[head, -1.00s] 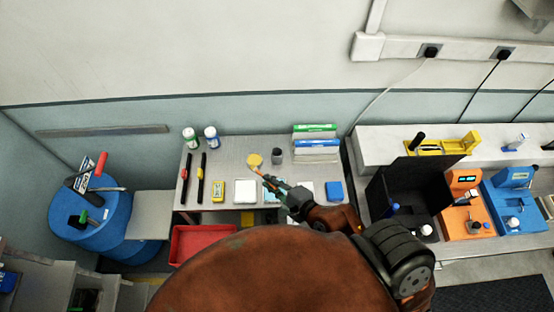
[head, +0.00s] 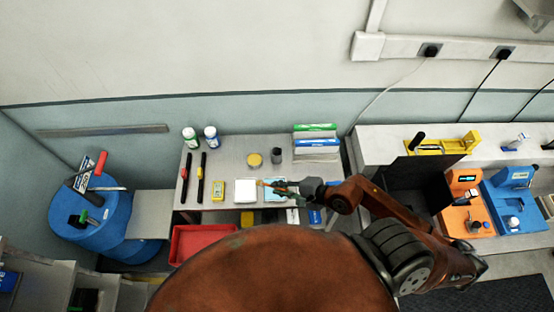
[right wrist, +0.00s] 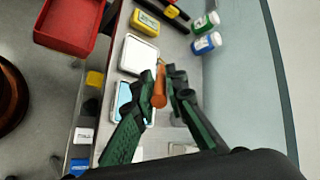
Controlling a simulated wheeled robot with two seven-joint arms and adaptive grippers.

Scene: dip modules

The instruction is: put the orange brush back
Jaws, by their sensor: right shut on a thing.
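My right gripper (head: 272,185) is above the front part of the grey bench, over the white and light blue square items. It is shut on a slim orange thing, which looks like the orange brush (right wrist: 159,88). In the right wrist view the orange handle end stands out between the two green fingertips (right wrist: 160,100). In the head view a small orange tip (head: 260,182) shows left of the fingers. The rest of the brush is hidden by the fingers. My left gripper is not in view.
A round yellow pot (head: 254,160) and a dark cylinder (head: 276,156) stand behind the gripper. A white square item (head: 245,191) and a yellow device (head: 218,191) lie to the left. A red tray (head: 203,243) is below the bench front.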

